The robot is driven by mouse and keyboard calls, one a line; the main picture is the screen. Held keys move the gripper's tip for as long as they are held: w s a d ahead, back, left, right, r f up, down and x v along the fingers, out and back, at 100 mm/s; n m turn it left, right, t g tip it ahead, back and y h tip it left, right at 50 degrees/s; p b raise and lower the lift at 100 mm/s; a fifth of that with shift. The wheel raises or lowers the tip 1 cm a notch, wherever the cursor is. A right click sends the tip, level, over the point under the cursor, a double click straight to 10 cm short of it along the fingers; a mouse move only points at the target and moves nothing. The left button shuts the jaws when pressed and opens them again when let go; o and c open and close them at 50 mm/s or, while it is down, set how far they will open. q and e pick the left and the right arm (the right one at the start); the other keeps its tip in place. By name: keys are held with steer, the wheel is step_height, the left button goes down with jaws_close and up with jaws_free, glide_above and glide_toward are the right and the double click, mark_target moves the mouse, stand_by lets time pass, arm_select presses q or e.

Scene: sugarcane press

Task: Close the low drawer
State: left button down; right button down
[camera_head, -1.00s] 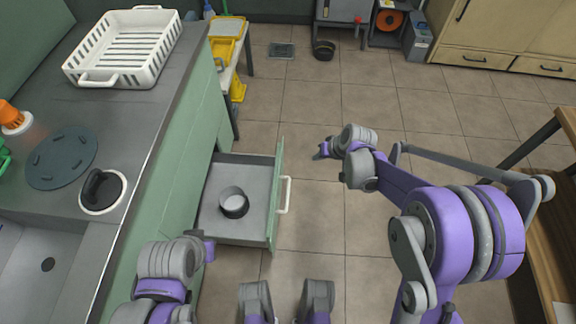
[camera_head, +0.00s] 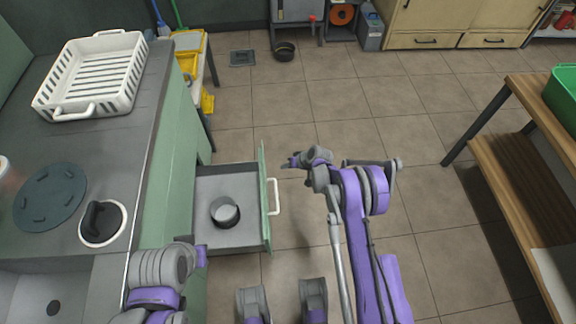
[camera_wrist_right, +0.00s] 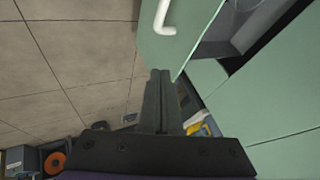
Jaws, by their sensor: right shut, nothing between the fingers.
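The low drawer (camera_head: 264,205) is pulled out from the green counter, with a grey inside and a green front with a white handle (camera_head: 274,197). A round metal pot (camera_head: 224,212) stands in it. My right gripper (camera_head: 290,162) is shut and empty, just to the right of the drawer front near its far end. In the right wrist view its closed fingers (camera_wrist_right: 159,100) show close to the edge of the green drawer front (camera_wrist_right: 178,40); whether they touch cannot be told. My left arm shows at the lower left beside the counter; whether its gripper is open cannot be told.
A white basket (camera_head: 92,75) and a dark round lid (camera_head: 50,197) lie on the counter (camera_head: 110,150). A small table with yellow items (camera_head: 190,65) stands beyond it. A wooden bench (camera_head: 520,190) is at the right. The floor between is clear.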

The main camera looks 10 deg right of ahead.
steer(key=a+f, duration=0.1)
steer(key=w+a+f, duration=0.1)
steer(key=a, duration=0.1)
steer(key=w+a+f, duration=0.1)
steer(key=a+f, duration=0.1)
steer(key=shift+a+f+b, duration=0.1)
steer(key=shift+a+b, duration=0.05)
steer(key=shift+b, duration=0.2)
arm_select(q)
steer(key=shift+f, duration=0.55)
arm_select(e)
steer(key=shift+a, duration=0.6)
